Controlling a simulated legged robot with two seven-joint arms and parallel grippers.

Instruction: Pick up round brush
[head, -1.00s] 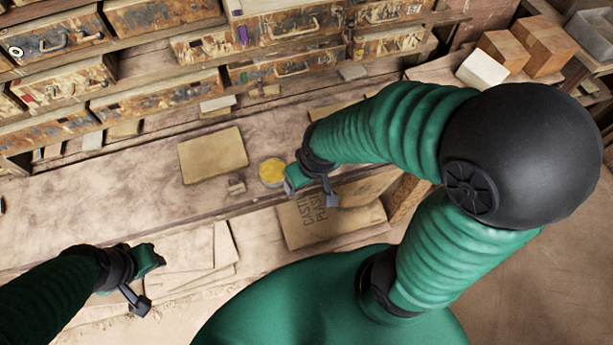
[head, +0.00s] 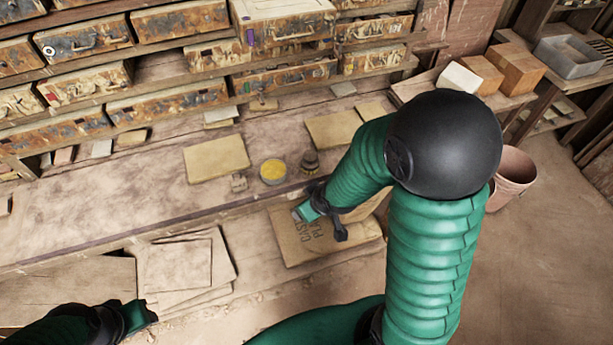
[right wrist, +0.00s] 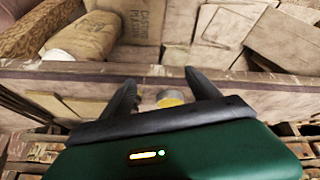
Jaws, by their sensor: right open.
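The round brush (head: 310,161), a small dark, squat thing with a lighter base, stands on the bench just right of a yellow-filled tin (head: 272,171). My right gripper (head: 322,224) is open and empty, in front of the bench edge and over a printed sack, nearer to me than the brush.
The printed sack (head: 295,238) lies below the bench edge (head: 150,232). A small grey block (head: 239,182) sits left of the tin. Tan slabs (head: 216,159) lie on the bench. Drawers (head: 165,101) line the back. A bucket (head: 512,178) stands right.

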